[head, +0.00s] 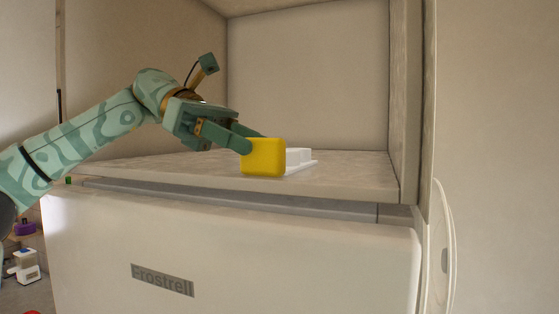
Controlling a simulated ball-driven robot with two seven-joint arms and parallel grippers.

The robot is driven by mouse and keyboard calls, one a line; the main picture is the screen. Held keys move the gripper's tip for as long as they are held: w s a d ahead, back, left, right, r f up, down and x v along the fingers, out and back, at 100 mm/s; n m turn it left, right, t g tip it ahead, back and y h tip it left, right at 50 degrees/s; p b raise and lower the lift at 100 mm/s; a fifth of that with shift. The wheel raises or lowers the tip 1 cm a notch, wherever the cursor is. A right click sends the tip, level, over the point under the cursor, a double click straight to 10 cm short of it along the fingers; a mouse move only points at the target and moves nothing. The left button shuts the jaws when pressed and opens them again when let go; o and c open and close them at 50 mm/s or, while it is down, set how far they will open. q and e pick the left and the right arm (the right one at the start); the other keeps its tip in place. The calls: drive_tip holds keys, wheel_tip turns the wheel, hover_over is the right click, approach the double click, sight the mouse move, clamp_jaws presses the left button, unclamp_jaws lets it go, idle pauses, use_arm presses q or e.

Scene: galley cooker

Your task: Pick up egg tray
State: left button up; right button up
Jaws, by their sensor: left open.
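A low white piece with a thin flat rim, which looks like the egg tray (300,156), lies on the shelf above the Frostrell unit. A yellow block with rounded edges (264,158) stands in front of it and hides its left part. My left gripper (251,140) reaches in from the left with its fingers open, at the upper left of the yellow block. The near fingertip overlaps the block's edge in the picture; I cannot tell whether they touch. The far finger is partly hidden behind the block. My right gripper is out of view.
The shelf (350,171) lies in a recess with a back wall and a right side panel (399,100). Its right part is bare. Below is the white Frostrell front (310,250). Small items, one purple (25,229), are at the lower left.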

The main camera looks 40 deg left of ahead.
sight(285, 157)
use_arm(q)
drive_tip(key=shift+d+f+p, duration=0.2)
drive_tip(key=shift+d+p, duration=0.45)
drive_tip(key=shift+d, duration=0.2)
drive_tip(key=d, duration=0.3)
drive_tip(key=shift+f+p, duration=0.35)
drive_tip(key=shift+p, duration=0.05)
drive_tip(key=shift+w+d+f, duration=0.15)
drive_tip(key=shift+w+d, duration=0.05)
drive_tip(key=shift+d, duration=0.15)
drive_tip(key=shift+w+a+f, duration=0.1)
drive_tip(key=shift+w+a, duration=0.05)
drive_tip(key=shift+a, duration=0.2)
drive_tip(key=c, duration=0.9)
clamp_jaws()
drive_tip(key=shift+d, duration=0.2)
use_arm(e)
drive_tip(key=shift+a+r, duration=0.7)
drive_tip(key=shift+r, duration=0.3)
